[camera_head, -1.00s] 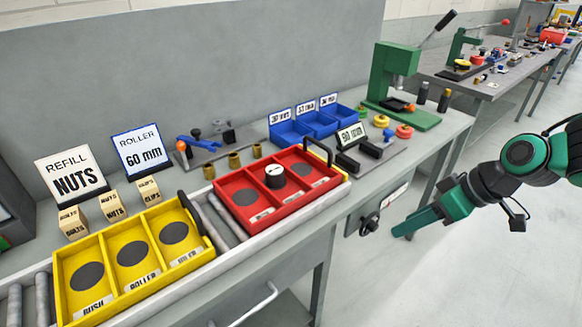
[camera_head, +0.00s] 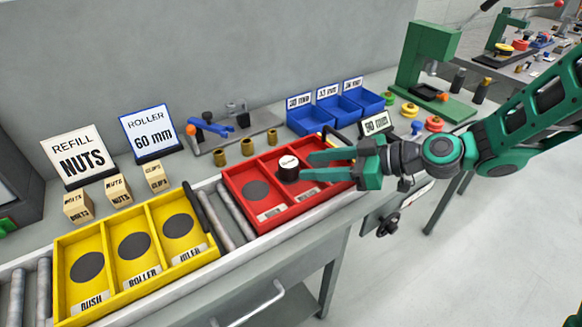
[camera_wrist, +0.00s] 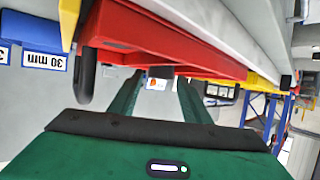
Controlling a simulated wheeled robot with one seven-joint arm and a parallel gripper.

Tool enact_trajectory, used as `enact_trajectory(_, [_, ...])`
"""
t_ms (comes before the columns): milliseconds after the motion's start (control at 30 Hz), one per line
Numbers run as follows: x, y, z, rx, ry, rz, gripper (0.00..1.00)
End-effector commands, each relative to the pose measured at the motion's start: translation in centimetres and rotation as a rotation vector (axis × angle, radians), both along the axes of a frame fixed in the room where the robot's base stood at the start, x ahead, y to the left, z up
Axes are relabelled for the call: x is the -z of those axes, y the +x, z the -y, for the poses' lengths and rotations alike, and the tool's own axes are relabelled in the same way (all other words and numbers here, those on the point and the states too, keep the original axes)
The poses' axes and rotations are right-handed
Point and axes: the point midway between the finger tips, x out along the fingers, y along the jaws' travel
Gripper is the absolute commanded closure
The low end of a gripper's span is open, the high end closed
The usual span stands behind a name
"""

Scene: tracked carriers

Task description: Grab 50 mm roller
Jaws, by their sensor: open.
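A short black roller with a white, marked top (camera_head: 288,168) stands upright in the middle compartment of the red tray (camera_head: 236,196); its marking is too small to read. My gripper (camera_head: 305,167) reaches in from the right, fingers apart and level over the tray. The fingertips are just right of the roller, which seems not between them; contact cannot be told. A small size sign (camera_head: 377,123), hard to read, stands behind my gripper.
The yellow tray (camera_head: 62,262) has dark round spots and no parts in it. A black handle (camera_head: 329,138) rises at the red tray's far end. Brass bushes (camera_head: 247,146), blue bins (camera_head: 312,122) and a green press (camera_head: 428,55) stand behind. A sign reads "ROLLER 60 mm" (camera_head: 151,130).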

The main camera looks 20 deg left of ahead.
Motion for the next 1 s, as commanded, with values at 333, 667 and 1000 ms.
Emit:
enact_trajectory(333, [0.7,0.1,-3.1,-0.001,0.0,0.001,0.56])
enact_trajectory(667, [1.6,0.4,-5.3,0.003,0.0,0.0,0.56])
enact_trajectory(1000, [1.6,0.4,-5.2,0.003,0.0,0.0,0.9])
